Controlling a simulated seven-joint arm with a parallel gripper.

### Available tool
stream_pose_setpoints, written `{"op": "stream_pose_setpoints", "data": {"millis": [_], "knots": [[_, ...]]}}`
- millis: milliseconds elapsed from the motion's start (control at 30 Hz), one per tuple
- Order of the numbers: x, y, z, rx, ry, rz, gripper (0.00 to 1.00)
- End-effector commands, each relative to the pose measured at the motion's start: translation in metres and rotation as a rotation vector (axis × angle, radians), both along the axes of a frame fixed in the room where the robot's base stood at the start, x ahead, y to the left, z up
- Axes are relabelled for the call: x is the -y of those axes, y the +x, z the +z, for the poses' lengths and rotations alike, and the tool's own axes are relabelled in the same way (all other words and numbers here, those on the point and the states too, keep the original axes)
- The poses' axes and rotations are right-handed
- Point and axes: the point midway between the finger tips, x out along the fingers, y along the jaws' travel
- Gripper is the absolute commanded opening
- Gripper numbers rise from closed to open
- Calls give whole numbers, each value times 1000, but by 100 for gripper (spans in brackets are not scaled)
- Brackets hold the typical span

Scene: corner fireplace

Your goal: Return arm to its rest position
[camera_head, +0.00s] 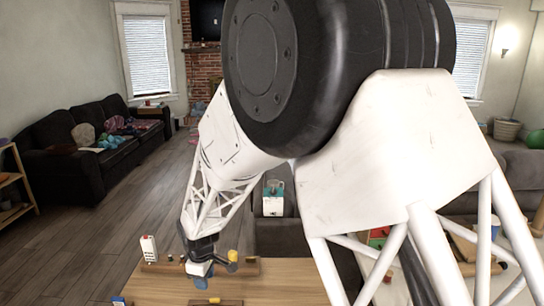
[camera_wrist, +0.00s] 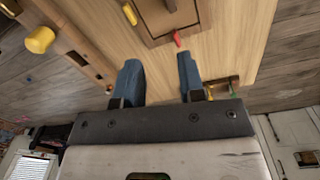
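My arm fills the middle of the head view, reaching down to the left. My gripper (camera_head: 201,278) is small there, above the wooden table (camera_head: 277,283). In the wrist view my gripper (camera_wrist: 159,62) shows two blue fingers set apart with nothing between them. The table's bare wood (camera_wrist: 228,40) lies beyond the fingertips. My large arm links hide much of the room's centre and right in the head view.
A yellow object (camera_wrist: 40,39) and a wooden box (camera_wrist: 168,20) with a small red piece (camera_wrist: 177,39) are near the gripper. A white carton (camera_head: 148,248) stands at the table's left. A dark sofa (camera_head: 75,165) is at the far left; open floor lies between.

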Motion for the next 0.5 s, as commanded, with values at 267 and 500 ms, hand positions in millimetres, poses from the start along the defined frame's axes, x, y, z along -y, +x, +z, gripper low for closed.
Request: {"op": "stream_pose_setpoints", "data": {"millis": [267,500], "knots": [[78,-12,69,27,21,-209,36],[142,-36,117,47,39,-387,36]]}}
